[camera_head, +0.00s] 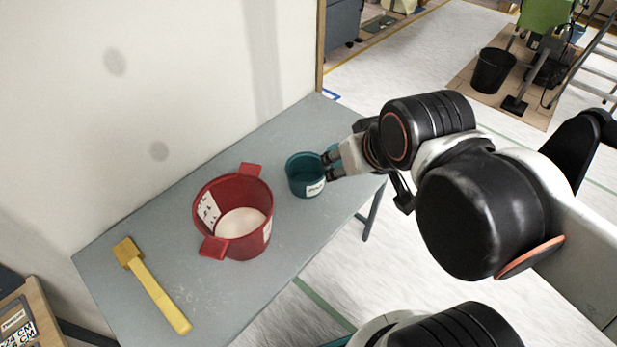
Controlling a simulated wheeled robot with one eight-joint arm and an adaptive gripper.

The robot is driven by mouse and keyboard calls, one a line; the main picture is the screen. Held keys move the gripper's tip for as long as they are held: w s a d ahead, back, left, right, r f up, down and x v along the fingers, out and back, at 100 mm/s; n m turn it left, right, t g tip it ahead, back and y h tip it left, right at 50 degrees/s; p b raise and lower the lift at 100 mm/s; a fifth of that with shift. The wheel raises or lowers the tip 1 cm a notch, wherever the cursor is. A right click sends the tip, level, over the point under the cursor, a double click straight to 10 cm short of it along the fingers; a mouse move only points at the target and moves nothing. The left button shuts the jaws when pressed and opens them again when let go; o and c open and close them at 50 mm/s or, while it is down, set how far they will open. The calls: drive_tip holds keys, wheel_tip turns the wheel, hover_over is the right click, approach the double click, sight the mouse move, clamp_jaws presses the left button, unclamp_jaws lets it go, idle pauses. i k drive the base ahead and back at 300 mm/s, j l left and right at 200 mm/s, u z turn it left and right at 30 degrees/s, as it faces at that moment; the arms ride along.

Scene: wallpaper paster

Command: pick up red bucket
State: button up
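The red bucket (233,216) stands upright on the grey table, with a red tab handle on its far rim and another on its near rim. It has white labels and a pale inside bottom. My gripper (329,165) is to the right of the red bucket, apart from it, at the right rim of a small teal cup (304,178). Its fingertips are close to the cup's rim; I cannot tell whether they touch it or how far apart they are.
The grey table (180,290) runs along a pale wall (150,90). A yellow brush-like tool (152,286) lies at its left. A wooden crate (32,318) is at the lower left. A black bin (492,70) and a ladder (597,70) stand on the floor beyond.

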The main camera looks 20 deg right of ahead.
sight(233, 211)
drive_tip(key=k+j+u, duration=0.3)
drive_tip(key=j+u, duration=0.35)
drive_tip(key=k+j+u, duration=0.15)
drive_tip(key=j+u, duration=0.15)
drive_tip(key=i+z, duration=0.2)
drive_tip(key=k+u, duration=0.2)
